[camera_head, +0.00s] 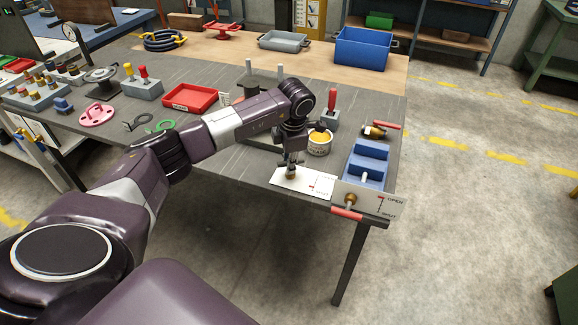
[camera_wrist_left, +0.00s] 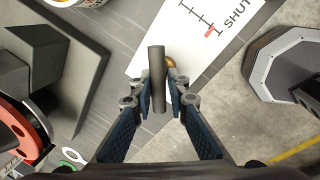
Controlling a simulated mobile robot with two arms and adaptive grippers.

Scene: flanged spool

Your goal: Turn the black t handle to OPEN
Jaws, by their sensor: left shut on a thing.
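The black t handle (camera_wrist_left: 157,75) is a dark bar between the two fingers of my left gripper (camera_wrist_left: 160,98) in the left wrist view. The gripper is shut on the bar. A brass part (camera_wrist_left: 170,62) shows just beside the bar. The white plate (camera_wrist_left: 150,62) under it bears a scale with a red mark and the word SHUT; the word OPEN is not readable there. In the head view my left gripper (camera_head: 291,165) points down at the white plate (camera_head: 318,190) on the table's front edge, and hides most of the handle. My right gripper is not in view.
Right of it, another plate (camera_head: 370,197) marked OPEN and SHUT carries a red handle (camera_head: 346,214). A blue stepped block (camera_head: 366,166), a yellow-topped tin (camera_head: 319,146) and a red-handled lever (camera_head: 332,103) stand close by. A red tray (camera_head: 189,97) lies farther left.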

